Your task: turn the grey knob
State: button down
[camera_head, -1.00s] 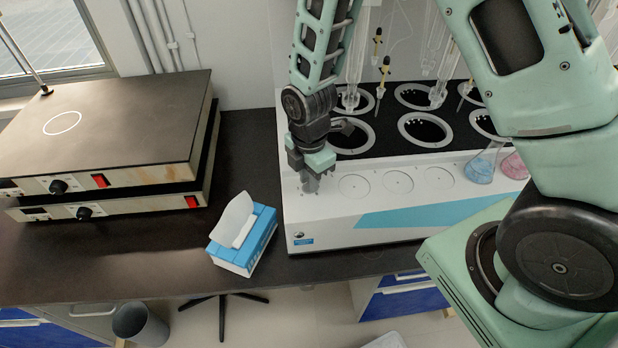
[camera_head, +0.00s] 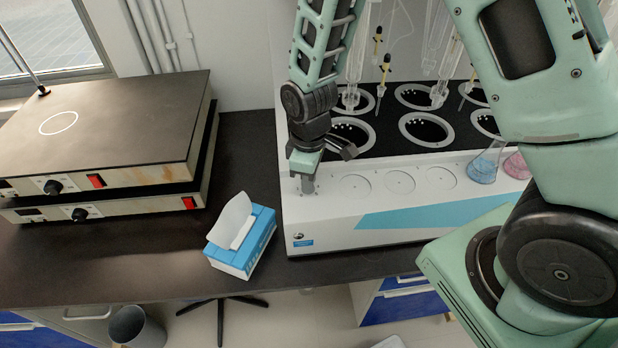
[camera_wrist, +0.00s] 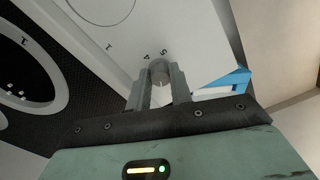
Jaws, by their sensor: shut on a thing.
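The grey knob (camera_wrist: 159,71) sits on the white top of the multi distiller (camera_head: 330,222), near its front left corner. In the wrist view my gripper (camera_wrist: 158,88) is shut on the knob, with one finger on each side of it. Small markings show on the white surface around the knob. In the head view my gripper (camera_head: 308,182) reaches down onto the distiller's left end, and the knob is mostly hidden by the fingers.
Flasks with blue (camera_head: 482,170) and pink (camera_head: 515,166) liquid stand to the right on the distiller. Glassware rises over its round wells (camera_head: 425,130). A tissue box (camera_head: 241,243) and stacked hotplates (camera_head: 100,130) are to the left.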

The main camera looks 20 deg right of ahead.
jog(key=m, duration=0.4)
jog(key=shift+m, duration=0.3)
jog(key=m, duration=0.4)
jog(key=shift+a+r+m, duration=0.1)
jog(key=shift+m, duration=0.2)
jog(key=m+p, duration=0.1)
jog(key=m, duration=0.3)
jog(key=shift+a+m+p, duration=0.1)
jog(key=shift+m+p, duration=0.7)
jog(key=shift+m, duration=1.2)
jog(key=c, duration=1.3)
grip_release()
jog(key=shift+o, duration=0.2)
notch_tip(320, 180, up, 17)
jog(key=shift+r+b, duration=0.15)
jog(key=shift+b, duration=0.25)
